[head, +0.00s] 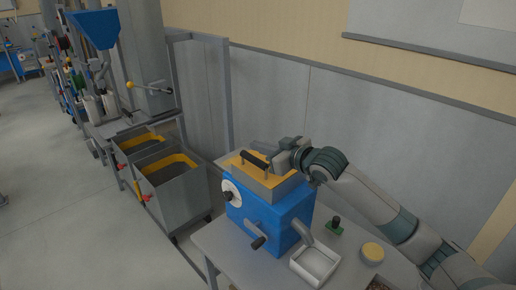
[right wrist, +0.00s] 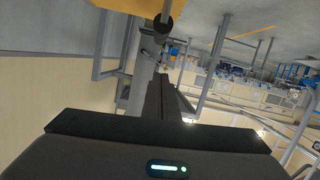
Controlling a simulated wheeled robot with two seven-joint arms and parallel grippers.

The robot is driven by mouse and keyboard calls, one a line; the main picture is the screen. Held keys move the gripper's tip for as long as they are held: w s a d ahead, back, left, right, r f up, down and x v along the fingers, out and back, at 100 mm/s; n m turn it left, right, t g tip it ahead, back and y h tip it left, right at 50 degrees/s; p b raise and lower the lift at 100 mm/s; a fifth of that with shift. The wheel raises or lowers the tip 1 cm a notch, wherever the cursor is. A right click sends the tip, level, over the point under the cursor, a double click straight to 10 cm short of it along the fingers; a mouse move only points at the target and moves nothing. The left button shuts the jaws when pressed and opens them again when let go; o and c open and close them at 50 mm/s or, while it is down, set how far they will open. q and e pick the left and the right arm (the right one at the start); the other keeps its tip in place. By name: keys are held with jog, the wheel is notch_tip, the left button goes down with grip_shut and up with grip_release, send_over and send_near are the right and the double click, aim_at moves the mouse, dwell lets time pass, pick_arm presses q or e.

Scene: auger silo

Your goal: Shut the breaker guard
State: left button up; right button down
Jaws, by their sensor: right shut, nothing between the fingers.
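A blue breaker machine (head: 272,218) stands on the table in the head view. Its guard (head: 285,186) is a grey-sided cover with a yellow top and a black bar handle (head: 254,160). It appears to lie level over the blue body; I cannot tell whether it is fully down. My right gripper (head: 279,153) is shut and empty, beside the handle's right end at the guard's back edge. Contact is unclear. In the right wrist view the shut fingers (right wrist: 165,95) point toward a dark round handle end (right wrist: 163,25), near a yellow surface (right wrist: 124,7). My left gripper is out of view.
A crank (head: 258,242) and a spout (head: 302,232) project from the machine's front. A white tray (head: 315,263), a green-based black knob (head: 335,226) and a yellow-topped round thing (head: 372,251) are on the table. Grey bins (head: 178,198) stand left; the wall is close behind.

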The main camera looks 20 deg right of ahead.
jog(key=b+v, duration=0.3)
jog(key=v, duration=0.6)
jog(key=shift+f, duration=0.3)
